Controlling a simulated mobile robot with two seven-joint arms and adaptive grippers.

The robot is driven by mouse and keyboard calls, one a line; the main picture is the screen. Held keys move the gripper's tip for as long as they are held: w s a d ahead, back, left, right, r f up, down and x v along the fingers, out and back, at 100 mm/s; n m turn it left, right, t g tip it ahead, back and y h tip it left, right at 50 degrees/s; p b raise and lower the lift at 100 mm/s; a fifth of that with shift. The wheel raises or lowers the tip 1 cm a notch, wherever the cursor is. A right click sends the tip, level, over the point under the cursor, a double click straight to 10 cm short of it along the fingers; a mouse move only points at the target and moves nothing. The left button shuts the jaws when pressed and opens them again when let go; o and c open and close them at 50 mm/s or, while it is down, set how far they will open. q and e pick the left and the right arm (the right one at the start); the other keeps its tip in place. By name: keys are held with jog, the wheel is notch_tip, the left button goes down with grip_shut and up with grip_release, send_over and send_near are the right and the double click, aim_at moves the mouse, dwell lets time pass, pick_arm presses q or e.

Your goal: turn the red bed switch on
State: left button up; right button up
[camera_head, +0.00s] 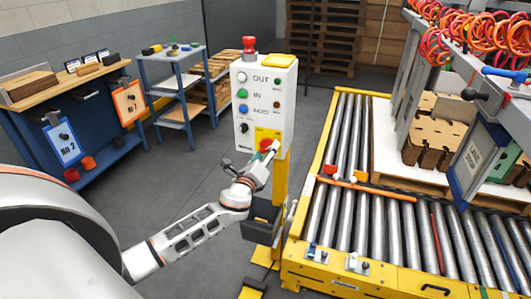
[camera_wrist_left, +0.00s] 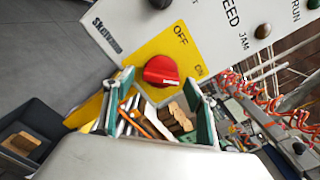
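The red switch (camera_head: 265,145) is a round knob on a yellow plate low on the white control box. In the left wrist view the red knob (camera_wrist_left: 162,71) shows face-on, with OFF above it and ON to its right on the yellow plate (camera_wrist_left: 145,52). I cannot tell which label it points to. My left gripper (camera_head: 268,152) is at the lower front of the box. In the left wrist view its green-edged fingers (camera_wrist_left: 160,88) stand apart on either side of the knob, with nothing gripped; contact is unclear. My right gripper is out of view.
The white control box (camera_head: 283,108) also bears several buttons and a red emergency stop (camera_head: 249,45) on top. A roller conveyor (camera_head: 345,215) with a yellow frame lies to the right. A blue workbench (camera_head: 85,125) stands left.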

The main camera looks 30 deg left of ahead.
pick_arm(q)
jog(key=v, duration=1.2)
dwell(0.5)
jog(key=s+d+f+n+g+h, duration=0.2)
jog(key=s+d+f+n, duration=0.25)
jog(key=f, duration=0.35)
jog(key=s+d+f+n+g+h, duration=0.2)
jog(key=s+d+f+n, duration=0.25)
jog(key=f, duration=0.35)
jog(key=s+d+f+n+g+h, duration=0.2)
jog(key=s+d+f+n, duration=0.6)
jog(key=s, duration=0.5)
jog(key=d+n, duration=0.2)
jog(key=n, duration=0.1)
jog(key=shift+d+g+h, duration=0.4)
jog(key=shift+s, duration=0.15)
